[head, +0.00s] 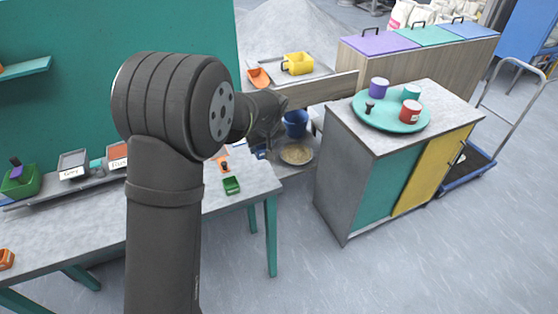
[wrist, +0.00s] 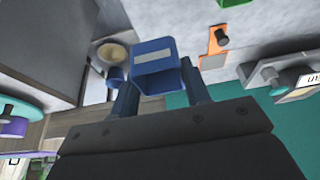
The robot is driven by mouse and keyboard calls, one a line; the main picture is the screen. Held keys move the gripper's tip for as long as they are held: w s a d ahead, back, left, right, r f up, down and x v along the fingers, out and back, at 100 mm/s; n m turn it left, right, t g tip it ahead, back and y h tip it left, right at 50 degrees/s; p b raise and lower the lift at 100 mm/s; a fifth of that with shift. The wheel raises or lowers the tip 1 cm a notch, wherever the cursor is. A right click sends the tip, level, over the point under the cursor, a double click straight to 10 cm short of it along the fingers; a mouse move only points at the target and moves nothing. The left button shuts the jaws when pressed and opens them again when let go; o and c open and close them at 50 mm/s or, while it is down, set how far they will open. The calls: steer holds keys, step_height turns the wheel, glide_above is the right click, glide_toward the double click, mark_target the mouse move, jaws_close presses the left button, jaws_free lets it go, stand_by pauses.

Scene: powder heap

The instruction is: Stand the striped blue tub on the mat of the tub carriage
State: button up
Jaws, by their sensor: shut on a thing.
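In the wrist view my gripper (wrist: 157,82) is shut on a small blue tub (wrist: 152,47) with a pale grey stripe across its side. The tub's open mouth faces partly towards the camera, and a finger stands at either side of it. In the head view my gripper (head: 264,122) is dark and partly hidden by my own arm, so its fingers are hard to make out. A small blue patch below it may be the held tub. I cannot clearly identify the tub carriage or its mat in either view.
A plain blue bucket (head: 295,123) and a dish of powder (head: 297,153) stand beyond the bench.

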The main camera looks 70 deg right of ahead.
steer(key=w+d+f, duration=0.1)
steer(key=w+d, duration=0.1)
steer(key=w, duration=0.8)
steer(key=w+d+f, duration=0.1)
steer(key=w+d, duration=0.2)
steer(key=w, duration=0.7)
steer(key=shift+w+a+f, duration=0.15)
steer(key=shift+f, duration=1.45)
steer(key=shift+w+a+f, duration=0.1)
steer(key=shift+f, duration=1.5)
steer(key=shift+f, duration=0.5)
steer(key=o, duration=1.5)
steer(key=shift+c, duration=0.2)
step_height(320, 180, up, 7)
